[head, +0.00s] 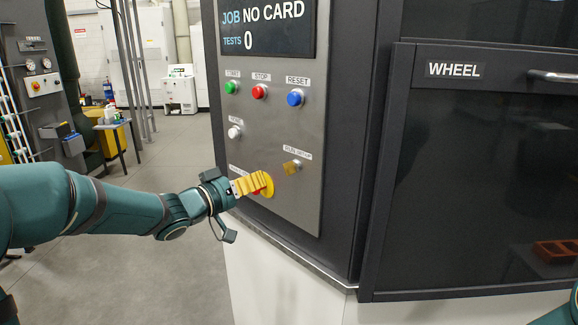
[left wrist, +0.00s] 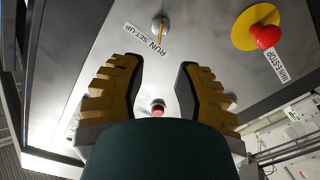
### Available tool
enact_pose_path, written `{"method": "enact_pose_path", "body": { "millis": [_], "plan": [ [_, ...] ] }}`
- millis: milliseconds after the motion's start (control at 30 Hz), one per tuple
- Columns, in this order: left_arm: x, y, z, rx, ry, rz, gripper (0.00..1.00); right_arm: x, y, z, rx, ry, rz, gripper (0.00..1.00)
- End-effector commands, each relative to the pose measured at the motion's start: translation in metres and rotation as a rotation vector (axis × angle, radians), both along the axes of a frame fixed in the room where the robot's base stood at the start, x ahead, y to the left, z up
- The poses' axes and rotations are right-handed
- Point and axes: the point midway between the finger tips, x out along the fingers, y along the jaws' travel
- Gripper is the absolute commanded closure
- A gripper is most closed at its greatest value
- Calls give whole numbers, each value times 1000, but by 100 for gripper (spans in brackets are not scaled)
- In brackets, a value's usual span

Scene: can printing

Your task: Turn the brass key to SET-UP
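The brass key (head: 292,167) is in its lock on the grey control panel (head: 300,125), below a RUN / SET-UP label (head: 298,152). In the left wrist view the key's lock (left wrist: 160,24) is near the top middle, beyond the fingertips, with its label (left wrist: 145,38) beside it. Which mark the key points at is too small to tell. My left gripper (head: 265,181) has yellow ridged fingers and is left of and a little below the key, apart from it. In the left wrist view its fingers (left wrist: 158,64) are spread with nothing between them. My right gripper is out of view.
A red emergency stop on a yellow disc (head: 268,190) is partly hidden behind my left fingers; its red head (left wrist: 265,36) shows in the left wrist view. Green (head: 232,87), red (head: 259,92), blue (head: 296,98) and white (head: 235,132) buttons sit above. A dark WHEEL door (head: 480,180) is right.

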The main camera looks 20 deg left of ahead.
Motion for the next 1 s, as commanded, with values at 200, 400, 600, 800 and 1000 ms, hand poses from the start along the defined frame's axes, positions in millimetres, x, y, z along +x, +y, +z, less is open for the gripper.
{"method": "enact_pose_path", "body": {
  "millis": [200, 400, 600, 800, 1000],
  "plan": [
    [38, -23, -1, 2, 1, -3, 68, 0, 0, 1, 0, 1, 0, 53],
    [72, -41, -1, 3, 1, -2, 68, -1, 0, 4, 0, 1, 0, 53],
    [94, -53, -1, 3, 1, 0, 68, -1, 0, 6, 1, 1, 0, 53],
    [102, -57, -1, 2, 2, 2, 68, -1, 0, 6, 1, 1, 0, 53],
    [103, -57, -1, 2, 2, 2, 68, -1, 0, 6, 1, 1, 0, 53]
  ]
}}
